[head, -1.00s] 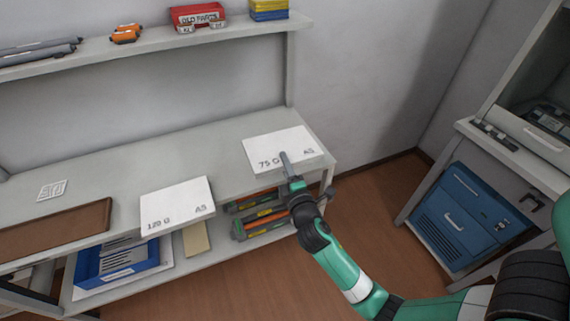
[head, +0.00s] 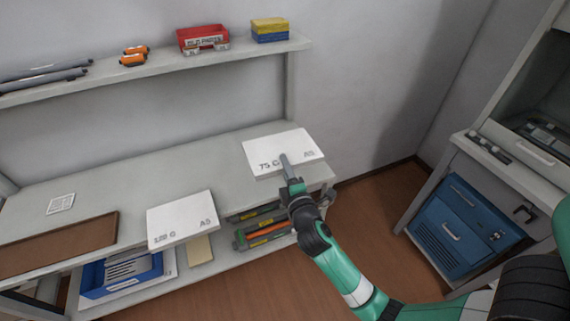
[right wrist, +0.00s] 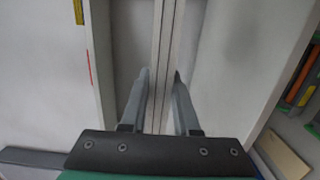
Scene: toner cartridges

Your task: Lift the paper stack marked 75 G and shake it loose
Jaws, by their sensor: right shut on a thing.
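The white paper stack marked 75 G (head: 292,147) is at the right end of the grey bench. My right gripper (head: 285,163) is shut on its front edge, with one finger lying over the top beside the 75 G print. The stack looks level and slightly above the bench top. In the right wrist view the stack (right wrist: 164,45) shows edge-on as a thin band between the two fingers (right wrist: 160,85). My left gripper is not in view.
A second white stack marked 120 G (head: 182,218) lies at the bench's front edge. A brown board (head: 60,245) and a small printed card (head: 61,203) lie to the left. Cartridges (head: 265,235) and a blue tray (head: 120,277) are below. The upper shelf (head: 160,68) holds a red box (head: 203,38).

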